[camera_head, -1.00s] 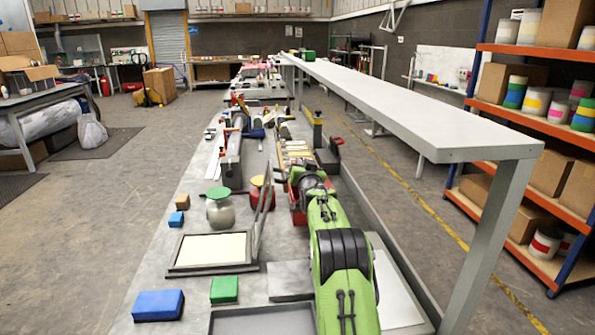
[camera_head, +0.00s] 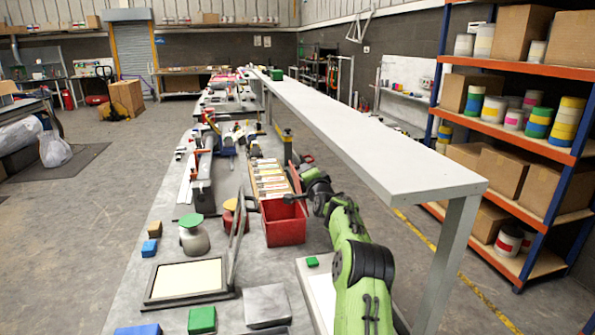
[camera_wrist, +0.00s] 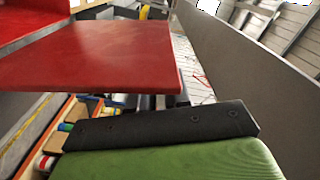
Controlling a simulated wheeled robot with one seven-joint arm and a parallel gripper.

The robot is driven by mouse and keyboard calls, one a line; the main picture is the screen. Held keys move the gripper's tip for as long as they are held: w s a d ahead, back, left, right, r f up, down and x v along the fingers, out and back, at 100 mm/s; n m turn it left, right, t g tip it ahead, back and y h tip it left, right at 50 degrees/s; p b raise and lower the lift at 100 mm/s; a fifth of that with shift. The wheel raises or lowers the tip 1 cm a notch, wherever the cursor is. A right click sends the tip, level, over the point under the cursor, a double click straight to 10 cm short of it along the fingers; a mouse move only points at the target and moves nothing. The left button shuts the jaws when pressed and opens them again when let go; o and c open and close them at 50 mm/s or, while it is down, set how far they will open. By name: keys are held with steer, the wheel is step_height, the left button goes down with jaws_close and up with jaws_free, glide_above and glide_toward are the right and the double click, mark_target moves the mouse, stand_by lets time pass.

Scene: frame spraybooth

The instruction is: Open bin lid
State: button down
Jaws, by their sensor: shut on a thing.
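The red bin (camera_head: 285,228) stands on the workbench with its top open, and its inside shows. A thin red panel, its lid (camera_head: 294,178), stands steeply raised at the bin's far right side. In the wrist view a broad flat red panel (camera_wrist: 95,62), which looks like the lid, fills the upper left. My gripper (camera_head: 295,198) is at the bin's upper right, beside the lid, and shut on a part of it. The exact grip is hidden. A dark part of my gripper (camera_wrist: 160,127) crosses the wrist view just below the panel.
A long grey raised shelf (camera_head: 370,130) runs close along the right of my arm. A tray of coloured strips (camera_head: 270,180) lies behind the bin. A framed screen (camera_head: 187,279), a green-lidded jar (camera_head: 194,238) and small blocks stand to the left. Floor is free further left.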

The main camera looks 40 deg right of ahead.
steer(key=shift+s+d+f+m+p, duration=0.25)
steer(key=shift+d+m, duration=0.25)
steer(key=shift+s+d+f+m+p, duration=0.2)
steer(key=shift+s+d+f+m, duration=0.05)
steer(key=shift+d+m, duration=0.25)
steer(key=c, duration=1.2)
jaws_free()
steer(key=shift+o, duration=0.2)
steer(key=shift+r, duration=0.1)
